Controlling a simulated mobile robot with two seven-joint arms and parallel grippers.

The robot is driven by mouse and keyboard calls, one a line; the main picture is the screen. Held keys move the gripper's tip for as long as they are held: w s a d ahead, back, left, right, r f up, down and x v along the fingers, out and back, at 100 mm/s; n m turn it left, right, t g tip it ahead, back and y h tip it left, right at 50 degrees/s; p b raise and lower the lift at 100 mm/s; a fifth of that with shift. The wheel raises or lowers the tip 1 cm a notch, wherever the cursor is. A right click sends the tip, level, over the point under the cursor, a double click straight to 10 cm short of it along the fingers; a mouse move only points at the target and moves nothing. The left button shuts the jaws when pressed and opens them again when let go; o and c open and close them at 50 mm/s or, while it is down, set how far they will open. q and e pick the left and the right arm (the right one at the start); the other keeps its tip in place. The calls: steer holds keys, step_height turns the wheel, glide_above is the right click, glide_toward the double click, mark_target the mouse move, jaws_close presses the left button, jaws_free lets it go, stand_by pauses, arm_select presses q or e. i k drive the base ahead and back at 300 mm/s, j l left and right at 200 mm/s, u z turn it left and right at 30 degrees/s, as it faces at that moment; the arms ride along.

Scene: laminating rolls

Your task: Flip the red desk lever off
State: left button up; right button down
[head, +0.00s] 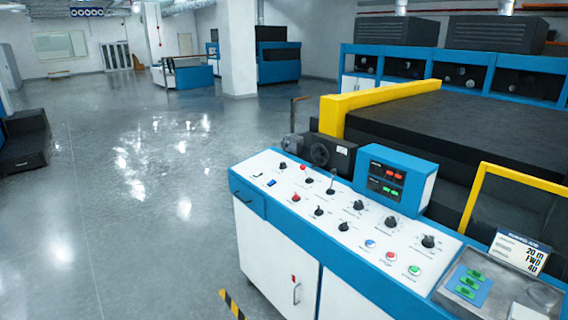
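The control desk (262,163) has a white sloped top with several knobs, buttons and switches. A small red lever (296,197) sits on the left part of this top, near its front edge. It is too small to tell which way it is set. A thin upright metal lever (332,180) with a dark base stands farther back on the panel. Neither of my grippers is in the head view.
A blue display box (398,178) stands on the desk's back edge. A yellow guard rail (375,98) and a dark machine bed lie behind. Open grey floor (130,220) lies left.

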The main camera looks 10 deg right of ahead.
mark_target(303, 167)
steer(key=i+l+u, duration=0.15)
steer(key=i, duration=0.55)
steer(key=i+l+u, duration=0.1)
steer(key=i, duration=0.65)
